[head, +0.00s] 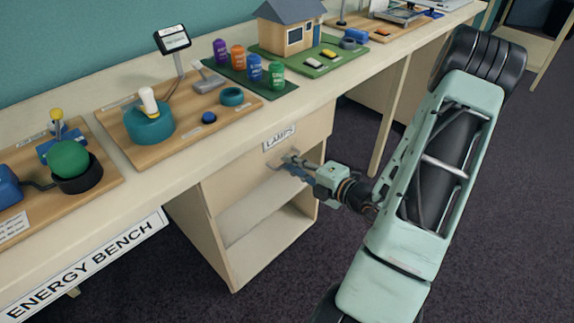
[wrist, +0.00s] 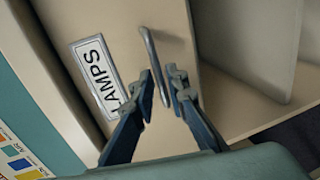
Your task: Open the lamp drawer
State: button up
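The lamp drawer (head: 238,168) is in the cabinet under the bench and carries a "LAMPS" label (head: 279,137). Its front looks flush with the cabinet. In the wrist view, the drawer front (wrist: 125,25) fills the middle, with the label (wrist: 97,75) at left. A thin metal bar handle (wrist: 152,52) stands out from it. My gripper (wrist: 161,76) is open, its two fingers on either side of the handle's lower part, with gaps showing. In the head view my gripper (head: 287,163) is at the drawer front, and the handle is mostly hidden there.
Below the drawer is an open shelf compartment (head: 265,215). The bench top (head: 110,150) above holds boards with a green ball (head: 69,159), coloured cans and a model house (head: 290,30). An "ENERGY BENCH" sign (head: 85,268) hangs on its front edge. Dark carpet (head: 480,240) is clear at right.

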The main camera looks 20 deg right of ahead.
jog(key=shift+x, duration=0.9)
jog(key=shift+c, duration=0.4)
grip_shut()
